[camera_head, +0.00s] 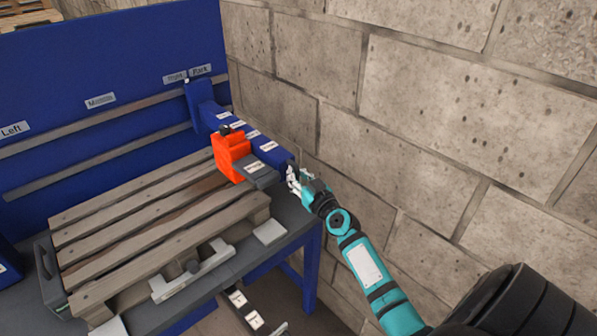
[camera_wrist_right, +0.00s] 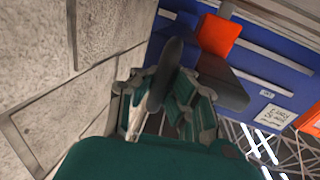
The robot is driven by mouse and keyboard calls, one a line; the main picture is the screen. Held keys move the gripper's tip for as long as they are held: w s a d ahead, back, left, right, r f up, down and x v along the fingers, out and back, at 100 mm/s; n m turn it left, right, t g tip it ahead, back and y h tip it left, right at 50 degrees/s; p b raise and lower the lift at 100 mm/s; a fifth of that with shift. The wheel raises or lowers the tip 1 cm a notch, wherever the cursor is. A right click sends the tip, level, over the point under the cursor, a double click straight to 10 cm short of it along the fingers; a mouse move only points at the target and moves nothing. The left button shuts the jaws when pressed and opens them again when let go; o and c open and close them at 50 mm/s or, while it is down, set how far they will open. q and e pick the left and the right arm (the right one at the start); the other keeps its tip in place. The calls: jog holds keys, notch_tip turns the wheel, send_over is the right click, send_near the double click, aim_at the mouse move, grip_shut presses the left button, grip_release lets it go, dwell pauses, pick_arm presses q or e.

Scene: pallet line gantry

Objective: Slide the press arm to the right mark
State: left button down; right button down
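The blue press arm (camera_head: 273,154) reaches forward from the back rail at the right end of the blue bench, close to the wall. Its rear end is by the small label at the right of the back panel (camera_head: 176,76). An orange block (camera_head: 231,152) with a dark knob sits on the arm; it also shows in the right wrist view (camera_wrist_right: 218,36). My right gripper (camera_head: 294,178) is at the arm's front end. In the wrist view, its fingers (camera_wrist_right: 170,85) lie on both sides of a dark handle-like bar (camera_wrist_right: 172,62); whether they grip it is unclear. My left gripper is not in view.
A wooden pallet (camera_head: 150,215) lies on the bench, left of the arm. Labels "Left" (camera_head: 13,129) and "Middle" (camera_head: 100,101) mark the back panel. A block wall (camera_head: 430,120) runs close along the right side, leaving little room there.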

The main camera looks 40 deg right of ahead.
jog(key=c, duration=2)
grip_release()
jog(key=shift+d, duration=0.2)
jog(key=o, duration=0.7)
jog(key=shift+s+r, duration=0.25)
jog(key=shift+a, duration=0.1)
jog(key=shift+s+a+f, duration=0.1)
jog(key=s, duration=0.4)
jog(key=s+a, duration=0.1)
jog(key=s, duration=0.6)
jog(key=shift+s+a, duration=0.15)
jog(key=shift+s, duration=0.2)
